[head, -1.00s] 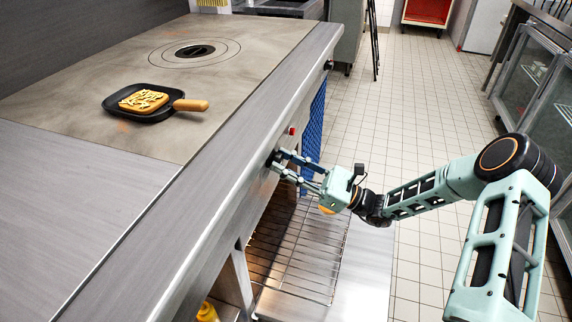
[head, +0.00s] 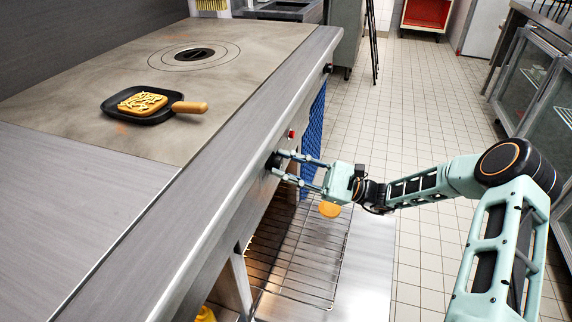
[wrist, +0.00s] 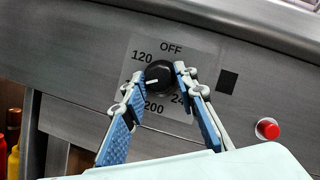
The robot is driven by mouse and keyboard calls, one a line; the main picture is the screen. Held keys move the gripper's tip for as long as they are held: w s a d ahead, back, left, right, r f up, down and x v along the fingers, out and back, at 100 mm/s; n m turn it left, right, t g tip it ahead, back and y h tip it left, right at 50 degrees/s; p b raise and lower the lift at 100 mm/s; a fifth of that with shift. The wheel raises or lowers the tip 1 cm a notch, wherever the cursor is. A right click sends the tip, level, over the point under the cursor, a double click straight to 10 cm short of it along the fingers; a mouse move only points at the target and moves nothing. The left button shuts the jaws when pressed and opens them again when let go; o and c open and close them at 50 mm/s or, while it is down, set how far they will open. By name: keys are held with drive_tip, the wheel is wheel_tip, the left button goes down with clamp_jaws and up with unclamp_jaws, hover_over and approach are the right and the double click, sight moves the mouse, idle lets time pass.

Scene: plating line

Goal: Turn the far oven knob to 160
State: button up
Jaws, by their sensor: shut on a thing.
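A round black oven knob (wrist: 158,76) sits on a pale dial plate (wrist: 178,50) marked OFF, 120, 200 and a partly covered 24-something. Its white pointer mark points left and slightly down, between 120 and 200. No 160 label shows; my left finger covers that side. My gripper (wrist: 155,84) is shut on the knob, one finger on each side.
A red button or lamp (wrist: 268,129) is right of the dial. Another black knob (head: 327,68) is farther along the front. A pan (head: 140,117) with food is on the cooktop. A wire rack (head: 290,265) extends below my gripper. The tiled floor (head: 420,110) is clear.

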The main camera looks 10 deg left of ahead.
drive_tip(key=shift+a+r, duration=0.15)
drive_tip(key=shift+a, duration=0.2)
drive_tip(key=o, duration=0.9)
drive_tip(key=shift+c, duration=0.2)
drive_tip(key=o, duration=0.3)
drive_tip(key=shift+a, duration=0.1)
drive_tip(key=s+v, duration=0.1)
drive_tip(key=v, duration=1.1)
drive_tip(key=shift+w, duration=0.5)
